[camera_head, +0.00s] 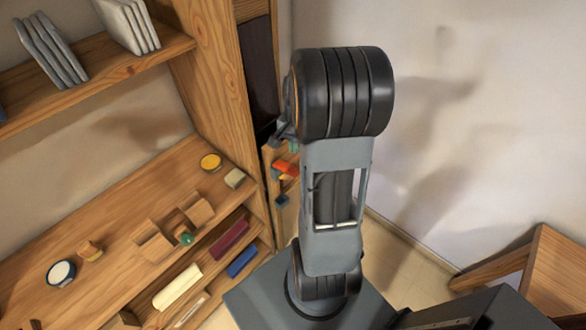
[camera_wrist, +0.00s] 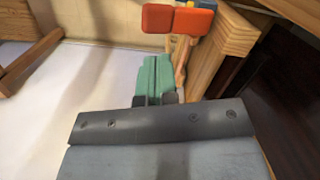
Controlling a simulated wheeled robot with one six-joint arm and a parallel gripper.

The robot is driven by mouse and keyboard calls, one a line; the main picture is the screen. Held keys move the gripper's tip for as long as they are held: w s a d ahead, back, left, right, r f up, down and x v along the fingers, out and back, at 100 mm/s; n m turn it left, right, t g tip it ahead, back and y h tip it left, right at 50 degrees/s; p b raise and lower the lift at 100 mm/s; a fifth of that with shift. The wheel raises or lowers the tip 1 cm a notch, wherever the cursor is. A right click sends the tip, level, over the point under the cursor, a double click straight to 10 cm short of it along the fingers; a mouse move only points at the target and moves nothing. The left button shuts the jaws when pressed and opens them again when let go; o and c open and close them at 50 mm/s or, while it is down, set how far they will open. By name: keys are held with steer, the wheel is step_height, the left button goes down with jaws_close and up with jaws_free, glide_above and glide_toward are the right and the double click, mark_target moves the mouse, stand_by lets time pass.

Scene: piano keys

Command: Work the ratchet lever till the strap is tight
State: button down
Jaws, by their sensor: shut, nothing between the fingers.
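My gripper (camera_wrist: 155,62) shows in the wrist view as two green fingers pressed together, with nothing between them. In the head view my gripper (camera_head: 293,146) is a small green bit, mostly hidden behind my arm. Just beyond the fingertips are two orange-red blocks (camera_wrist: 178,20), possibly the ratchet lever's handle; I cannot tell for sure. An orange-brown strip (camera_wrist: 183,58) hangs below them, beside the fingers. The same red part (camera_head: 285,168) shows in the head view, just below my gripper. I cannot make out the strap or its tension. Contact between fingers and red part is unclear.
A wooden post (camera_wrist: 228,42) stands close to the right of the red blocks. A wooden shelf unit (camera_head: 130,205) with small objects fills the left of the head view. A wooden piece (camera_head: 560,270) stands at lower right. The pale wall (camera_head: 470,130) is bare.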

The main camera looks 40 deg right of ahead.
mark_target(294, 167)
steer(key=shift+f, duration=0.2)
steer(key=f+b, duration=0.3)
steer(key=f, duration=0.1)
steer(key=f+b, duration=0.2)
steer(key=shift+s+a+f+b, duration=0.15)
steer(key=shift+a+f+b, duration=0.15)
steer(key=shift+a, duration=0.05)
steer(key=shift+f, duration=0.1)
step_height(294, 167, down, 4)
steer(key=b, duration=0.3)
steer(key=shift+d+r, duration=0.1)
steer(key=shift+r, duration=0.3)
steer(key=shift+w+d+r+p, duration=0.25)
steer(key=shift+w+d+p, duration=0.1)
steer(key=shift+d, duration=0.3)
steer(key=shift+w+d+r+p, duration=0.2)
steer(key=shift+w+d+p, duration=0.15)
steer(key=shift+d, duration=0.25)
